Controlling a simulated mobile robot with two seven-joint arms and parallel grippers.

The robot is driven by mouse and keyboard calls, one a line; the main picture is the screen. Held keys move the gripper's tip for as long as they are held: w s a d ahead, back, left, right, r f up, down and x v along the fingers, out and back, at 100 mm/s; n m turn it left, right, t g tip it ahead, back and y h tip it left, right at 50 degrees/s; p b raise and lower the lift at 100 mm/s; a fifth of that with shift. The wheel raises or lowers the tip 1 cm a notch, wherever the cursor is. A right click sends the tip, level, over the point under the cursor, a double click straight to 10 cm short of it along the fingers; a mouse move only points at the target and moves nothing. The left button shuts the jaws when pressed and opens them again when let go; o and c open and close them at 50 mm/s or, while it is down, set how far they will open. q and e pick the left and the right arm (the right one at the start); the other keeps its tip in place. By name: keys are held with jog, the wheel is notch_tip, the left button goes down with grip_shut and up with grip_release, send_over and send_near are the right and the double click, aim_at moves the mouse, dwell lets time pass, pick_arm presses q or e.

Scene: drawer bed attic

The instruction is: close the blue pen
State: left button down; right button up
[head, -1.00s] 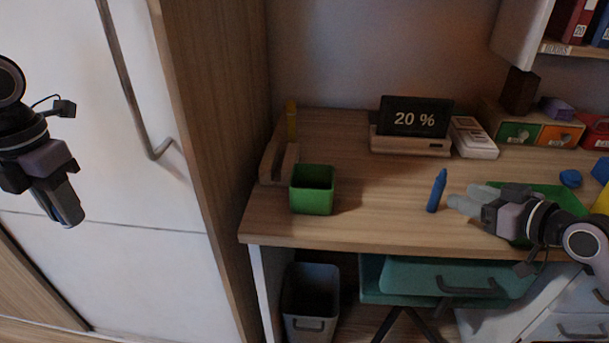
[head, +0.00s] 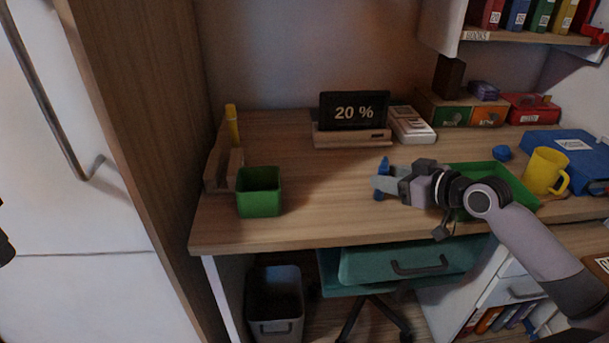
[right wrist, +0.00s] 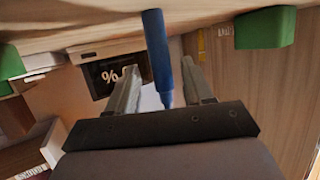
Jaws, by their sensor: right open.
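The blue pen (head: 384,164) stands upright on the desk, partly hidden by my right gripper (head: 378,185) in the head view. In the right wrist view the pen (right wrist: 157,50) lies between the two spread fingers of the right gripper (right wrist: 165,85). The gripper is open around the pen; I cannot tell whether a finger touches it. A small blue piece (head: 502,152), perhaps the cap, lies on the desk behind the green tray (head: 520,195). Only a dark sliver of my left gripper shows at the head view's left edge.
A green cup (head: 259,192) stands on the left of the desk. A display (head: 353,111) stands at the back. A yellow mug (head: 545,171) and a blue box (head: 572,150) are at the right. The desk between cup and pen is clear.

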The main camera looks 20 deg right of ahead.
jog(key=shift+x, duration=2)
jog(key=shift+a+r, duration=0.1)
jog(key=shift+r, duration=0.05)
jog(key=shift+c, duration=0.3)
grip_shut()
